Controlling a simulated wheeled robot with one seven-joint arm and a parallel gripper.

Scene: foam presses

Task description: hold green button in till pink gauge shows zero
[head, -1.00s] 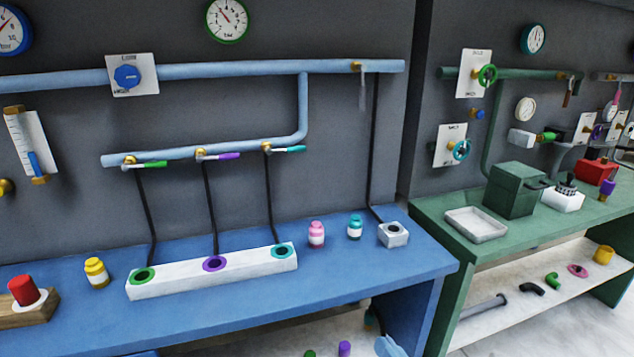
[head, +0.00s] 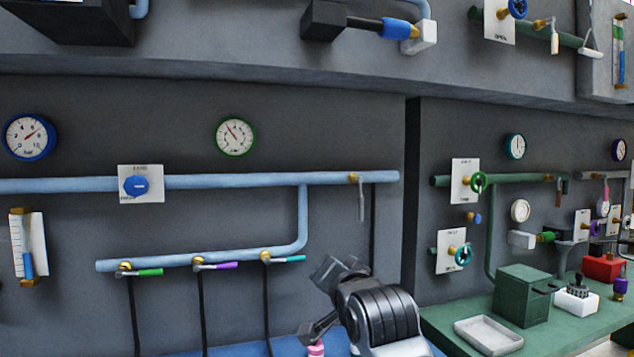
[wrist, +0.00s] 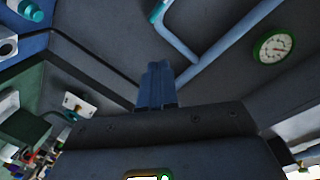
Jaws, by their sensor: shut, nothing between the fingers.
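A small gauge with a pinkish rim (head: 604,208) hangs at the far right of the head view, with a pink handle above it. Its pointer is too small to read. A green knob-like piece (head: 546,236) sticks out of a white block on the wall above the green bench; I cannot tell for sure that it is the green button. My gripper (wrist: 157,66) is shut and empty in the wrist view, its fingers together in front of the dark wall. In the head view my arm's end is over the blue bench, well left of these things and apart from them.
The green bench (head: 440,322) carries a green box (head: 522,295), a grey tray (head: 488,336), a red box (head: 604,268) and a white box with dark levers (head: 577,303). Blue pipes (head: 240,181) and a green-rimmed gauge (head: 236,136) are on the left wall. A dark ledge runs above.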

